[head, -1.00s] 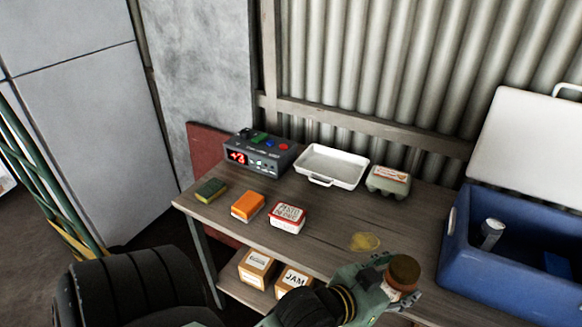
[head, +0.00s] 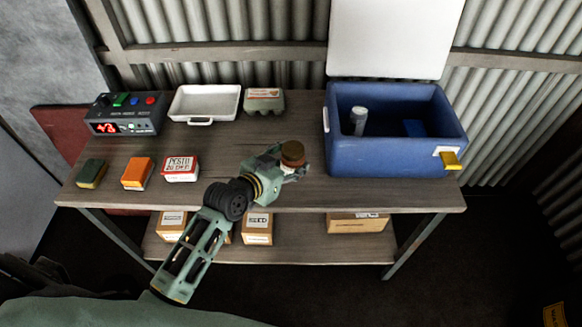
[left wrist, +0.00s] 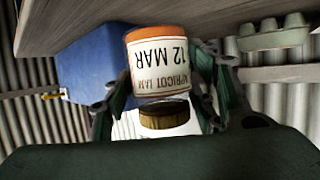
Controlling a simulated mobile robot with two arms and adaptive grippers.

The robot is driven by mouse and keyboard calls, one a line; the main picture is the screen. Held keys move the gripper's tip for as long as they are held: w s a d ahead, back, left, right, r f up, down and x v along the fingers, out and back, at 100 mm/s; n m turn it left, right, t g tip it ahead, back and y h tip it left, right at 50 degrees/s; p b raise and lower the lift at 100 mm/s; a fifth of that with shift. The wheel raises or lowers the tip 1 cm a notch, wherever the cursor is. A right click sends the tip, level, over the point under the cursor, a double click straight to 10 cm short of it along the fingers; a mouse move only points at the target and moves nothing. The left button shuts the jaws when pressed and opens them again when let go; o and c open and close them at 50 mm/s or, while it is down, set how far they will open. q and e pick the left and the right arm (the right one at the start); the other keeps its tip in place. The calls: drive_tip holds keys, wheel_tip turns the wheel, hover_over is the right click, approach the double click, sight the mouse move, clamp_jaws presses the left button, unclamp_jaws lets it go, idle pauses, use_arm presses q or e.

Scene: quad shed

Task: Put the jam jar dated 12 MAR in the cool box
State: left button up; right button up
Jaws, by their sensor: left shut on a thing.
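My left gripper (head: 285,165) is shut on a jam jar (head: 292,154) with a brown lid. In the left wrist view the jar (left wrist: 160,75) lies between the fingers, and its label reads 12 MAR and apricot jam, upside down in that picture. In the head view the jar appears over the front middle of the table, left of the cool box. The blue cool box (head: 395,157) stands open at the table's right, its white lid (head: 395,38) raised behind it. My right gripper is not in view.
A white tray (head: 204,118) and an egg carton (head: 264,101) stand at the back. Boxes sit on the lower shelf (head: 300,245).

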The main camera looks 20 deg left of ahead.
sight(292, 170)
use_arm(q)
drive_tip(key=shift+w+f, duration=0.3)
drive_tip(key=shift+w, duration=0.45)
drive_tip(key=shift+f, duration=2.05)
drive_tip(key=shift+f, duration=0.15)
drive_tip(key=o, duration=1.6)
drive_tip(key=shift+o, duration=0.2)
